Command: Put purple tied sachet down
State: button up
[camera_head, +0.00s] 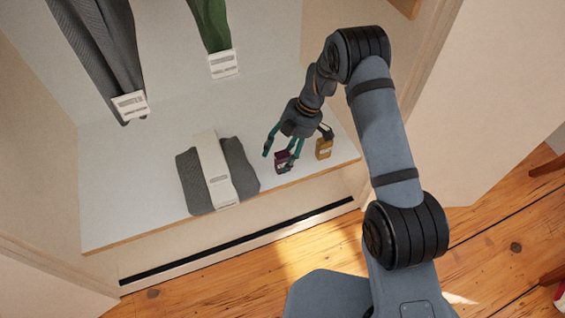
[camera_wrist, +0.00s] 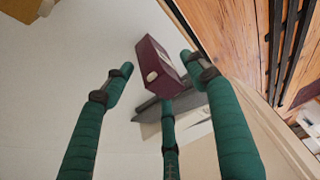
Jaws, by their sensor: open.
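The purple tied sachet (camera_head: 283,163) is a small dark maroon block on the pale shelf, near its front edge. In the wrist view the sachet (camera_wrist: 152,66) shows a pale round spot on one face and lies between and just beyond my fingertips. My gripper (camera_head: 283,148) has three green fingers and is just above and around the sachet in the head view. In the wrist view my gripper (camera_wrist: 157,75) is spread open, with visible gaps between the side fingers and the sachet. The lower finger overlaps the sachet's bottom end, so contact there cannot be told.
An ochre sachet (camera_head: 323,149) stands close to the right of my gripper. A grey folded garment with a white band (camera_head: 212,172) lies to the left. Grey trousers (camera_head: 100,50) and a green garment (camera_head: 211,25) hang above. The shelf (camera_head: 120,205) is bare at left.

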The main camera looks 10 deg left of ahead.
jog(key=shift+r, duration=0.1)
jog(key=c, duration=1.3)
jog(key=shift+r, duration=0.1)
